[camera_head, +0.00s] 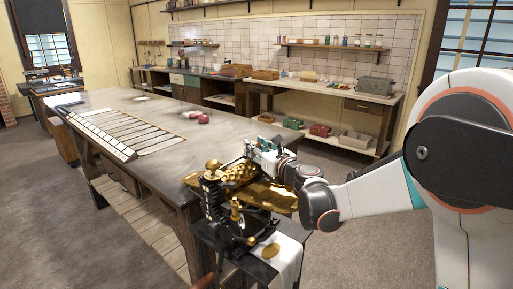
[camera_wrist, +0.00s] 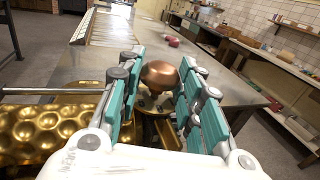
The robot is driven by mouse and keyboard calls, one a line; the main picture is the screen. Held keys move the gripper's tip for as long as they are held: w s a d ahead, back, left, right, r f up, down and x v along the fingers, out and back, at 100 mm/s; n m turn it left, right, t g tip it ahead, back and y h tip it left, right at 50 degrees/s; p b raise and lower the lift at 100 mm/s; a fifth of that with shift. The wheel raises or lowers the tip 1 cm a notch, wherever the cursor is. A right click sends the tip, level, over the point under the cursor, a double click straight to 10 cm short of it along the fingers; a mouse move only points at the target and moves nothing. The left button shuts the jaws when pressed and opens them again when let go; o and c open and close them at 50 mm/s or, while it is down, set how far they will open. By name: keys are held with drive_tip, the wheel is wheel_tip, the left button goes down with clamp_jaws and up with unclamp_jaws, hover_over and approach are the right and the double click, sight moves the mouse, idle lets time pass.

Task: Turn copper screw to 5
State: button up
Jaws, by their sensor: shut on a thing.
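The copper screw (camera_wrist: 160,76) shows in the wrist view as a round copper-coloured knob between the teal finger pads of my gripper (camera_wrist: 158,92). The pads stand on both sides of it, and my gripper is shut on it. In the head view my gripper (camera_head: 262,150) is at the top of a black and gold machine (camera_head: 232,215) at the table's near end. The copper screw is hidden there behind my gripper. No number or scale marking on the screw can be read in either view.
The machine's dimpled gold roller (camera_wrist: 45,128) lies left of my gripper in the wrist view. The long grey table (camera_head: 150,120) holds a slatted tray (camera_head: 125,130) and small red items (camera_head: 203,118). A tiled wall and shelves stand at the back. Grey floor is open at left.

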drive_tip(key=n+g+y, duration=0.2)
drive_tip(key=g+y, duration=0.1)
drive_tip(key=n+g+y+p, duration=0.1)
drive_tip(key=n, duration=0.1)
drive_tip(key=shift+w+d+r+g+y, duration=0.1)
drive_tip(key=shift+w+d+g+y, duration=0.2)
drive_tip(key=shift+w+y, duration=0.1)
drive_tip(key=shift+n+g+y+p, duration=0.4)
drive_tip(key=shift+n+g+y, duration=0.4)
drive_tip(key=shift+n+g, duration=0.55)
drive_tip(key=shift+g, duration=0.35)
drive_tip(key=o, duration=1.1)
drive_tip(key=shift+a, duration=0.1)
drive_tip(key=v, duration=1.2)
